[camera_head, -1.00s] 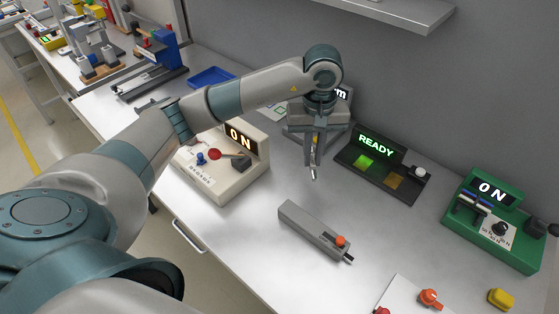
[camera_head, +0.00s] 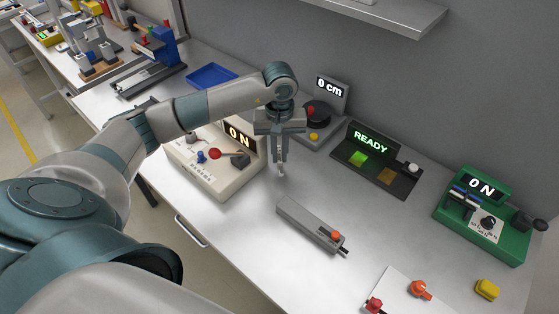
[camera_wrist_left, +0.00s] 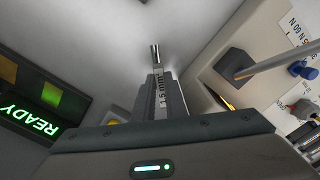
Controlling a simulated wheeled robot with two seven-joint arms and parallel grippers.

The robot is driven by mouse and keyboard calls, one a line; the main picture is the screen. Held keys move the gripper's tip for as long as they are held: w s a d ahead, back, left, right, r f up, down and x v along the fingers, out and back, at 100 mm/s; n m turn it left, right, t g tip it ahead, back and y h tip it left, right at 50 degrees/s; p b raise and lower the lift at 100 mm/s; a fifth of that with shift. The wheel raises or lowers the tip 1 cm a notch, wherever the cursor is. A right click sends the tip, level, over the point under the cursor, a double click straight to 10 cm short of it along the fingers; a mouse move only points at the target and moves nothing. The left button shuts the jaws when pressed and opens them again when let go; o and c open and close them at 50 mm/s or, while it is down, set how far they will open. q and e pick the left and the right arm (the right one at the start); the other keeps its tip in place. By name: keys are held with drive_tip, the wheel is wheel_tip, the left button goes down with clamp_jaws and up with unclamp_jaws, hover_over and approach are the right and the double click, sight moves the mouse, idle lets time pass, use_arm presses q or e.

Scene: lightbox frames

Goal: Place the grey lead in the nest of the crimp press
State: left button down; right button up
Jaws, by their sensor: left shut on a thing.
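My left gripper (camera_head: 280,155) is shut on the grey lead (camera_head: 281,171), which hangs down from its fingers above the bench. In the left wrist view, the gripper (camera_wrist_left: 156,100) holds the lead (camera_wrist_left: 155,58), with a bare metal tip beyond the fingers and a "1.5 mm²" label. I cannot tell surely which machine is the crimp press, and I cannot make out a nest. My right gripper is out of view.
A dark "READY" box (camera_head: 377,172) stands right of the gripper, a "0 cm" unit (camera_head: 322,118) behind it. A green machine (camera_head: 482,232) is far right. A long grey tool (camera_head: 305,220) lies in front. A blue tray (camera_head: 210,76) is behind left. Bare bench surrounds the tool.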

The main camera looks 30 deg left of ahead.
sight(280, 158)
use_arm(q)
wheel_tip(280, 158, down, 3)
drive_tip(key=shift+r+p, duration=0.2)
drive_tip(key=shift+p, duration=0.6)
drive_tip(key=shift+f, duration=0.5)
drive_tip(key=shift+f, duration=0.1)
drive_tip(key=shift+f, duration=0.1)
drive_tip(key=c, duration=1.8)
unclamp_jaws()
drive_tip(key=shift+r, duration=0.25)
